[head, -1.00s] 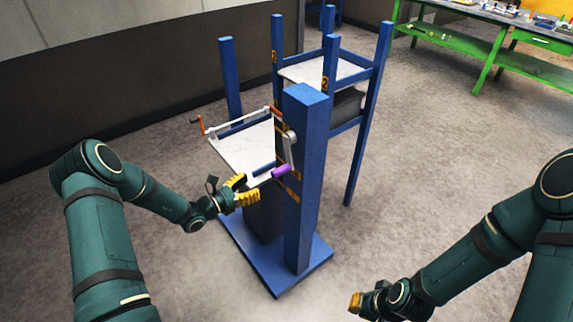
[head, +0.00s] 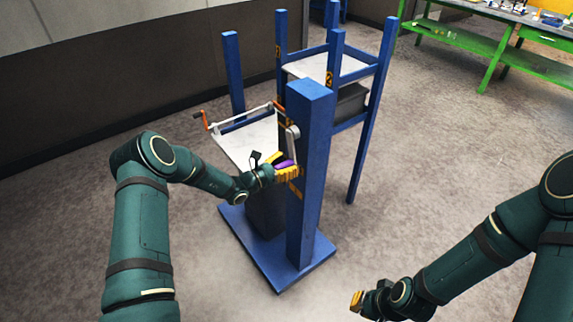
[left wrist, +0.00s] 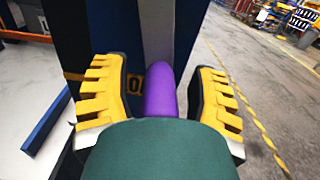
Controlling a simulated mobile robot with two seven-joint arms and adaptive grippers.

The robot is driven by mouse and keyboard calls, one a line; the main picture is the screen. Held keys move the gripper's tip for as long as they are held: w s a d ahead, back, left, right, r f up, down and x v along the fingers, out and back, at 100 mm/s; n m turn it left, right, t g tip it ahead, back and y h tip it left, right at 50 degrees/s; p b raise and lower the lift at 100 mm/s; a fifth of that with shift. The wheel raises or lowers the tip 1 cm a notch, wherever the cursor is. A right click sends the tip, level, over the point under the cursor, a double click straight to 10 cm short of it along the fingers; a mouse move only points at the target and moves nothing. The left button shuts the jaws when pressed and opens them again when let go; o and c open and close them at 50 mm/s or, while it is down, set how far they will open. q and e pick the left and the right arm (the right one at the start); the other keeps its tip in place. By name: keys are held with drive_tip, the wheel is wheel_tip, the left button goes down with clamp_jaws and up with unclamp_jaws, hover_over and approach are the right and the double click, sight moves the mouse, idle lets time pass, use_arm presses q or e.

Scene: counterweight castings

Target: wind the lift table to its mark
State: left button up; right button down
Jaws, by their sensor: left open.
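The lift table has a pale top (head: 250,145) between blue posts (head: 308,180) on a blue base (head: 285,270). A grey crank arm (head: 293,132) is on the near post, with a purple handle (head: 285,164) at its lower end. My left gripper (head: 284,168) is at the handle. In the left wrist view its yellow fingers (left wrist: 160,100) are open, one on each side of the purple handle (left wrist: 160,92), with gaps between. My right gripper (head: 356,300) hangs low over the floor at the bottom, away from the table; its finger gap is unclear.
A taller blue stand with a pale shelf (head: 325,66) and a grey block (head: 348,102) stands behind the lift table. A second crank handle, orange (head: 205,120), sticks out at the table's far left. A green workbench (head: 470,50) is at the back right. Floor between is clear.

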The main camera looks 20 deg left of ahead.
use_arm(q)
clamp_jaws()
drive_tip(key=shift+w+a+m+b, duration=0.1)
drive_tip(key=shift+a+m+b, duration=0.1)
drive_tip(key=shift+m+b, duration=0.1)
idle(0.3)
